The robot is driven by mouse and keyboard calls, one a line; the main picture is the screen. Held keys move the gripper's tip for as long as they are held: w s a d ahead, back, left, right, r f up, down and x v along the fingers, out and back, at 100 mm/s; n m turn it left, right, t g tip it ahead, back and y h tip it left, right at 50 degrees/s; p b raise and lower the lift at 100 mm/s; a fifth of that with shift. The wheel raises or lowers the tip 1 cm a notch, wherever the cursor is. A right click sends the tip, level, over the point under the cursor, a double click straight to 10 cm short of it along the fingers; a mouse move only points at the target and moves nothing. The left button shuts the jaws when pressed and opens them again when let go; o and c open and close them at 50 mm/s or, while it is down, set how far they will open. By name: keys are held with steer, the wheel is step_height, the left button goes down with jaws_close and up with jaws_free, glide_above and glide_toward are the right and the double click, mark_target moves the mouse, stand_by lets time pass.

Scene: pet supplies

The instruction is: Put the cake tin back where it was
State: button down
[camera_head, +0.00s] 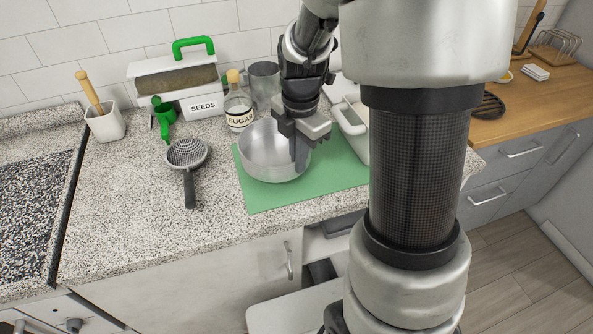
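A round, silvery metal tin (266,158), which looks like the cake tin, is upright and empty over the left part of a green mat (262,198) on the speckled worktop. I cannot tell whether it rests on the mat or is just above it. My gripper (299,158) comes down from above at the tin's right side, with a dark finger overlapping the right wall and rim. The other finger is hidden, so I cannot tell whether the rim is between the fingers.
Behind the tin are a sugar bottle (238,110), a grey mug (264,84) and a seeds box (203,105). A strainer (187,158) lies to the left. A white container (352,128) stands to the right, partly hidden by my arm. The front left worktop is clear.

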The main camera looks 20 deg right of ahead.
steer(key=shift+f, duration=1.85)
steer(key=shift+f+b, duration=0.1)
steer(key=shift+b, duration=0.2)
steer(key=shift+f, duration=0.15)
steer(key=c, duration=2)
jaws_free()
steer(key=shift+r, duration=0.2)
